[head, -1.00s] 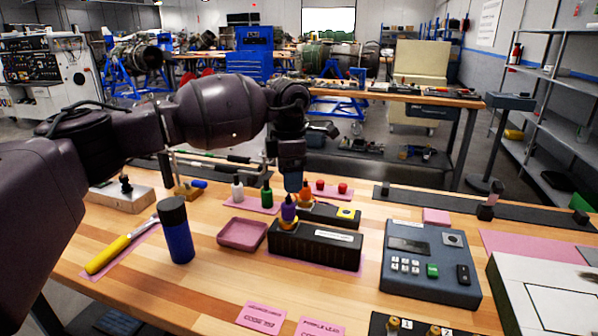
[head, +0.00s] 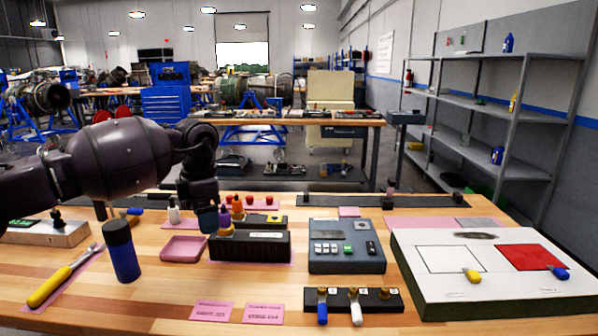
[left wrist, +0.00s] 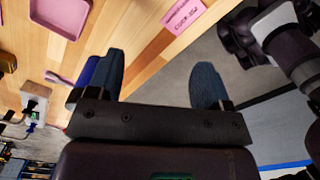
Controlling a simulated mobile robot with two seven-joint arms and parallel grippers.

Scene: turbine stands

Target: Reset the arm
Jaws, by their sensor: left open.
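My left gripper (head: 207,218) is empty, with its fingers pointing down. In the head view it overlaps the gap between the pink tray (head: 184,249) and the black block (head: 262,247). In the left wrist view its two dark fingers (left wrist: 160,78) stand wide apart with nothing between them. There they show near the table's front edge, with floor behind. The blue bottle (left wrist: 93,70) is partly hidden behind one finger; in the head view it stands upright (head: 122,255). My right gripper is in neither view.
The wooden table (head: 165,300) holds a yellow-handled tool (head: 50,287), small coloured bottles, a keypad box (head: 345,247), a switch strip (head: 378,298) and a large box with white and red squares (head: 440,290). Pink labels (head: 211,311) lie at the front. Bare wood shows at front left.

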